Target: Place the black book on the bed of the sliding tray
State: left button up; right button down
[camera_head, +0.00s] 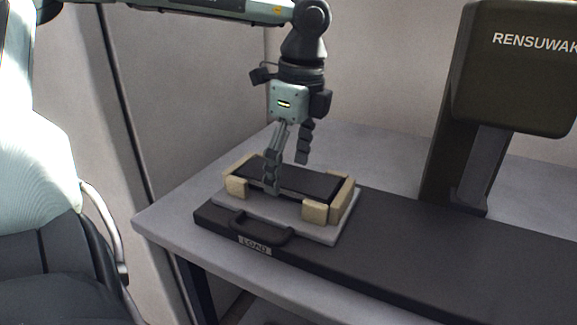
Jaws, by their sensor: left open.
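The black book (312,184) lies flat between tan corner blocks (315,212) on the light grey bed (275,213) of the sliding tray. The tray has a dark handle (262,233) and a "LOAD" label at its front. My left gripper (286,174) points down at the book with its fingers spread. One fingertip reaches down at the book's near side, and the other is higher, toward the far side. I cannot tell whether either finger touches the book. My right gripper is not in view.
A tall dark machine marked "RENSUWAK" (515,70) stands at the right, over a long dark base (430,260). The grey table (165,215) has bare room left of and behind the tray. A chair (50,230) stands at the left.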

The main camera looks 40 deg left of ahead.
aim_at(296, 178)
pick_arm(q)
jog(key=shift+r, duration=0.75)
notch_tip(296, 178, up, 11)
jog(key=d, duration=0.1)
jog(key=shift+w+d+f, duration=0.15)
jog(key=shift+w+d, duration=0.05)
jog(key=shift+d, duration=0.05)
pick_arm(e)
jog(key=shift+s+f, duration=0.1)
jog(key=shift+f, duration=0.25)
pick_arm(q)
jog(key=shift+s, duration=0.1)
